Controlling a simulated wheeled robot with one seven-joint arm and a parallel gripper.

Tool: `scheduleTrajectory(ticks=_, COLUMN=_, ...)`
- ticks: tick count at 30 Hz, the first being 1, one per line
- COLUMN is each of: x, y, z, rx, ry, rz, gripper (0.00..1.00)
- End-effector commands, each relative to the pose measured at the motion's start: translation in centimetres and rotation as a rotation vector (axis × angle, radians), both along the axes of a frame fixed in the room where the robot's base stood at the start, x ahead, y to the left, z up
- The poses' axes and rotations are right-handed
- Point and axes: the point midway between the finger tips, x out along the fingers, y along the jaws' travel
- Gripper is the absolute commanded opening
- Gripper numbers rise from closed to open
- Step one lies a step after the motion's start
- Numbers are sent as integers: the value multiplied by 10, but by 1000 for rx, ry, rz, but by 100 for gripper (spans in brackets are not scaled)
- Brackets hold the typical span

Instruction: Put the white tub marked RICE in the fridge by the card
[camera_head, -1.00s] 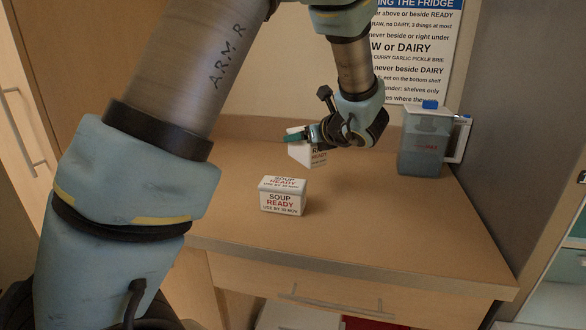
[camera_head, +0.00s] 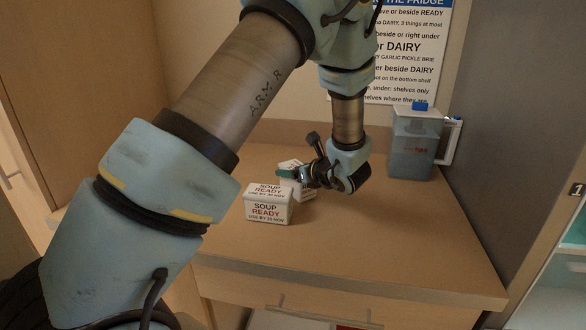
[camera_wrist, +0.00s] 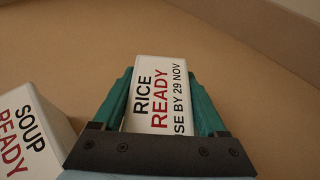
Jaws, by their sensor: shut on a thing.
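The white RICE tub (camera_wrist: 158,82) shows in the wrist view with its RICE READY label, "29 NOV" legible. It sits between the two teal fingers of my gripper (camera_wrist: 165,100), which is shut on it. In the head view my gripper (camera_head: 292,174) is low over the counter, and the tub (camera_head: 304,188) is mostly hidden behind it and the SOUP tub. I cannot tell whether the tub touches the counter. The card (camera_head: 402,50) hangs on the back wall, partly cut off at the top. The fridge (camera_head: 560,265) appears only partly, at the right edge.
A white SOUP READY tub (camera_head: 268,205) stands on the counter (camera_head: 390,240) close to the left of my gripper; it also shows in the wrist view (camera_wrist: 30,130). A clear jug with a blue lid (camera_head: 416,145) stands at the back right. The counter's front right is clear.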

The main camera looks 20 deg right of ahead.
Motion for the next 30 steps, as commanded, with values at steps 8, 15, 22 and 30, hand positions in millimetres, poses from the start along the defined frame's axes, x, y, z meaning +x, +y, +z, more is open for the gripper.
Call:
scheduleTrajectory(ticks=8, x=0, y=0, z=-1, rx=-1, ry=-2, rz=-1, gripper=0)
scheduleTrajectory(ticks=15, x=0, y=0, z=-4, rx=0, ry=-1, rz=-1, gripper=86)
scheduleTrajectory(ticks=22, x=0, y=0, z=-4, rx=0, ry=-1, rz=-1, gripper=100)
scheduleTrajectory(ticks=30, x=-4, y=-2, z=0, rx=-1, ry=0, rz=-3, gripper=100)
